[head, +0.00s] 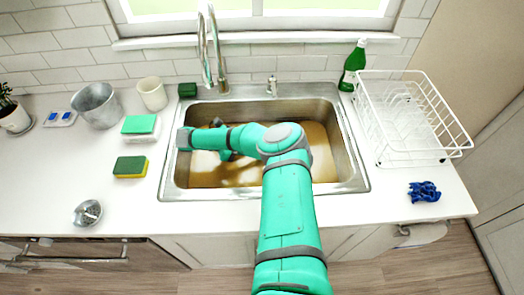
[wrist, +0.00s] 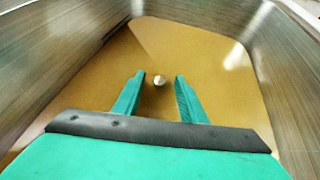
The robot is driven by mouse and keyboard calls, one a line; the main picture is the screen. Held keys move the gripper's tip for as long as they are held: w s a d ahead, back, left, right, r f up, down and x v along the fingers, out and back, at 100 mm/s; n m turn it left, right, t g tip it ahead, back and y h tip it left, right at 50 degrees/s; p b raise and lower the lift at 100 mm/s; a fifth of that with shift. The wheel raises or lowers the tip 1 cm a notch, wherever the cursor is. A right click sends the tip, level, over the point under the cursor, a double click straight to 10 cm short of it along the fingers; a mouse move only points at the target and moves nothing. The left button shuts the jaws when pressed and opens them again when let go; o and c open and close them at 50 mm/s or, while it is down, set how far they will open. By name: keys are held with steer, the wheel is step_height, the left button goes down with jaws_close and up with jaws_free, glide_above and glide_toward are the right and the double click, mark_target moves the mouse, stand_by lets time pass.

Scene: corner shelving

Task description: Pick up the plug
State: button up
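A small round, pale metallic knob, which looks like the top of the plug (wrist: 160,81), shows in the brown water (wrist: 190,50) on the sink floor in the wrist view. The rest of it is hidden by the murky water. My gripper (wrist: 160,76) is open, with one finger on each side of the knob in the picture. The fingers look apart from it; I cannot tell the height gap. In the head view my arm reaches into the left part of the sink (head: 350,180) and hides the plug.
Steel sink walls rise on both sides of my gripper. A faucet (head: 222,85) stands behind the sink. A metal strainer-like piece (head: 88,213), sponges (head: 130,167) and cups stand left. A white dish rack (head: 440,155), green bottle (head: 352,66) and blue cloth (head: 424,191) are right.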

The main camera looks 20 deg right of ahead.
steer(key=shift+x, duration=1.3)
steer(key=shift+c, duration=0.7)
jaws_close()
